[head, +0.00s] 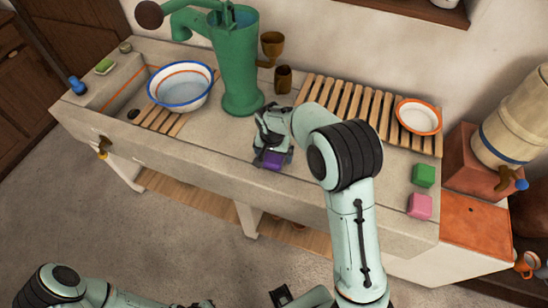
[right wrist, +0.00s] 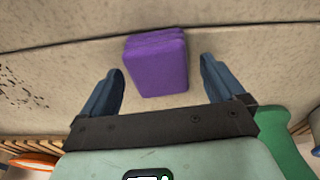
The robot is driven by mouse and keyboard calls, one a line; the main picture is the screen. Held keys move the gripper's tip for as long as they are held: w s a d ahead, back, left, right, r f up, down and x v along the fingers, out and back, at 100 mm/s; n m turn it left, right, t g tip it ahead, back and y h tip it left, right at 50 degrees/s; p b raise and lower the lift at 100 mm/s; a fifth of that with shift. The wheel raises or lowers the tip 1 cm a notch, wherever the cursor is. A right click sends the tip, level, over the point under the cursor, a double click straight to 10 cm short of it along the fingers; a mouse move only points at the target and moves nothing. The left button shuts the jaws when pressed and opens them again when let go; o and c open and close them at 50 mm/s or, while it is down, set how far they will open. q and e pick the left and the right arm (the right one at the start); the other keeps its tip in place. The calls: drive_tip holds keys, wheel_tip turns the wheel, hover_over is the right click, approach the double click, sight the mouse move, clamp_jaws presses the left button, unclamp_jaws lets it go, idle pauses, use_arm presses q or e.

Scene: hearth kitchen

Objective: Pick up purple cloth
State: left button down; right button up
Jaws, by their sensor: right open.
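The purple cloth (head: 270,161) is a small folded block lying on the stone counter near its front edge. In the right wrist view the cloth (right wrist: 156,62) lies between the two fingers, with a gap on each side. My right gripper (right wrist: 163,70) is open and points down at the cloth. In the head view the right gripper (head: 269,150) partly hides the cloth. My left arm (head: 65,285) is low at the bottom left; its gripper is cut off or unclear at the bottom edge.
A green pump (head: 240,65) stands behind the gripper, with a white basin (head: 180,86) to its left. Two brown cups (head: 283,79) are beside the pump. A slatted rack (head: 345,100) holds a bowl (head: 418,117). Green (head: 423,175) and pink (head: 419,206) blocks lie at the right.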

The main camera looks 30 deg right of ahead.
drive_tip(key=shift+f, duration=0.45)
drive_tip(key=c, duration=1)
drive_tip(key=shift+c, duration=0.2)
drive_tip(key=shift+r, duration=0.15)
